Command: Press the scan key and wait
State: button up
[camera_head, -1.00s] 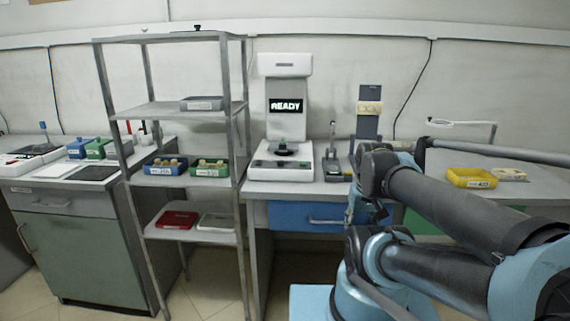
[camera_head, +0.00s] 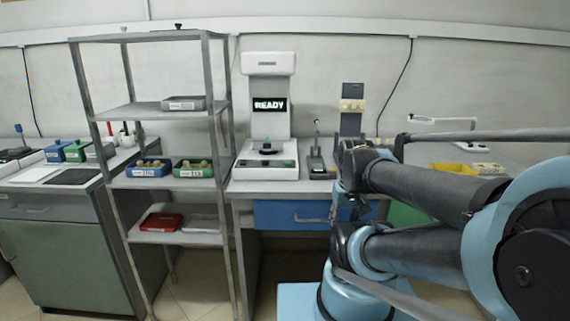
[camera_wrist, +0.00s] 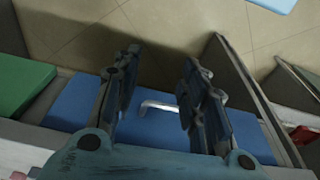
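A white scanner (camera_head: 268,65) stands on the bench, with a dark screen (camera_head: 269,105) reading READY. A small dark and green piece (camera_head: 267,147) sits on its base. The base's front edge (camera_head: 265,163) shows small dark and green marks; which one is the scan key is too small to tell. My gripper (camera_head: 345,208) is in front of the bench, right of and below the scanner, partly hidden by my arm. In the wrist view my gripper (camera_wrist: 160,60) has its two fingers apart with nothing between them, above a blue drawer front (camera_wrist: 150,125) with a light handle.
A grey shelf rack (camera_head: 219,110) stands left of the scanner, holding a blue bin (camera_head: 148,172), a green bin (camera_head: 193,173) and a red tray (camera_head: 160,222). Right of the scanner are a small dark instrument (camera_head: 318,165) and a dark upright stand (camera_head: 351,115). A yellow tray (camera_head: 452,168) lies further right.

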dwell(0.3)
grip_shut()
dwell(1.2)
